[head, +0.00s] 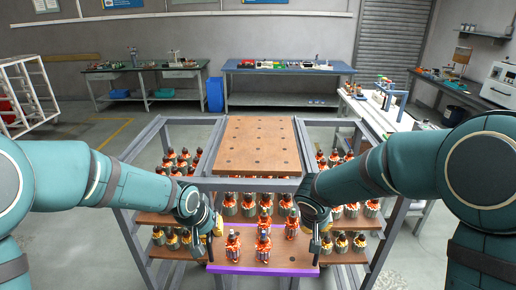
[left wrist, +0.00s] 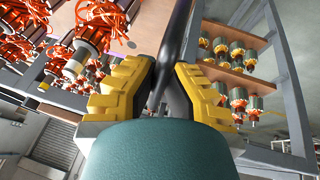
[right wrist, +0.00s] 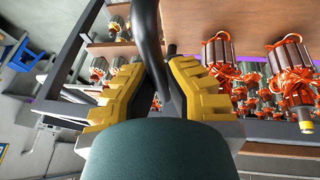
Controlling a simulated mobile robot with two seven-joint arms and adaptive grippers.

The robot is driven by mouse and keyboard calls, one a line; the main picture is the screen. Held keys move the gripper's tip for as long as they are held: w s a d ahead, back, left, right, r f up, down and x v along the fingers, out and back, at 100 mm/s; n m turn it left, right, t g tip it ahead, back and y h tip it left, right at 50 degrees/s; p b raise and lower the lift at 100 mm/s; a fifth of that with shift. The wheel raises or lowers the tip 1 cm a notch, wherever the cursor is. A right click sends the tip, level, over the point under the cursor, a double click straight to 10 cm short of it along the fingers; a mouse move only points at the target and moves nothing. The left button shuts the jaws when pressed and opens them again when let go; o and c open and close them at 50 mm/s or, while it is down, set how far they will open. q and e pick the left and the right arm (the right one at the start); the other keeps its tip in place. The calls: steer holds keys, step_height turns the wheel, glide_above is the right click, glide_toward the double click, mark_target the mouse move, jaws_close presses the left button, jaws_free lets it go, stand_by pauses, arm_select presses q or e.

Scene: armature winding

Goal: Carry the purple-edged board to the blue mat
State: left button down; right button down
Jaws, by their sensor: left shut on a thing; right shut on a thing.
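The purple-edged board (head: 262,269) is at the front of the rack in the head view, brown with a purple front edge. Several armatures with orange windings (head: 233,247) stand on it. My left gripper (head: 217,229) is at the board's left side, with its yellow fingers shut on a dark curved handle (left wrist: 177,45). My right gripper (head: 316,243) is at the right side, shut on a similar dark handle (right wrist: 149,40). The handles' lower ends are partly hidden by the fingers. I cannot make out a blue mat for certain.
A grey metal rack (head: 148,150) surrounds the board, with more armatures on its shelves. An empty brown board with holes (head: 258,146) lies on top. A blue-topped bench (head: 288,68), a green-topped table (head: 146,67) and a blue bin (head: 215,94) stand behind. Floor at the left is open.

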mark_target(293, 258)
arm_select(q)
steer(key=shift+f, duration=0.45)
arm_select(e)
steer(key=shift+f, duration=0.5)
arm_select(q)
steer(key=shift+f, duration=0.15)
arm_select(e)
steer(key=shift+f, duration=0.1)
